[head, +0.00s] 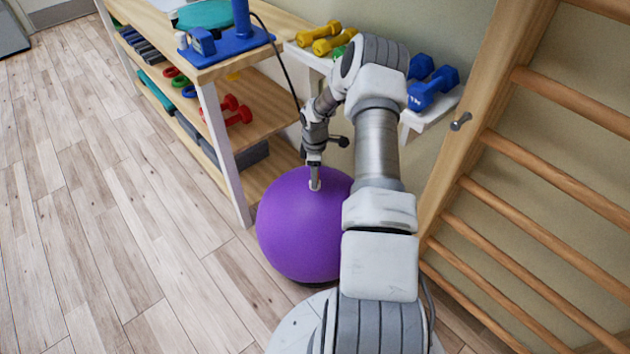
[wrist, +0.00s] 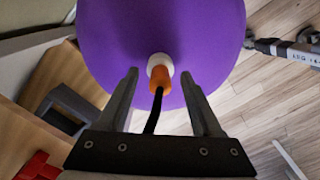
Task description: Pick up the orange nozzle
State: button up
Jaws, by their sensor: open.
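The orange nozzle (wrist: 160,79) shows in the wrist view, with its tip at a white plug (wrist: 159,62) on the purple ball (wrist: 205,40). A black hose (wrist: 154,110) runs from the nozzle back towards my gripper. My gripper (wrist: 160,78) is open, with one finger to each side of the nozzle; I see gaps on both sides. In the head view my gripper (head: 315,178) points down at the top of the purple ball (head: 300,235). The nozzle cannot be made out there.
A wooden shelf (head: 262,113) with red dumbbells (head: 238,117) stands to the left of the ball. A blue pump (head: 235,43) with a black cable or hose sits on its top. Wooden wall bars (head: 545,180) are on the right. Open floor (head: 100,220) lies to the left.

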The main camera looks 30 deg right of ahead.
grip_shut()
jog(key=shift+r, duration=0.1)
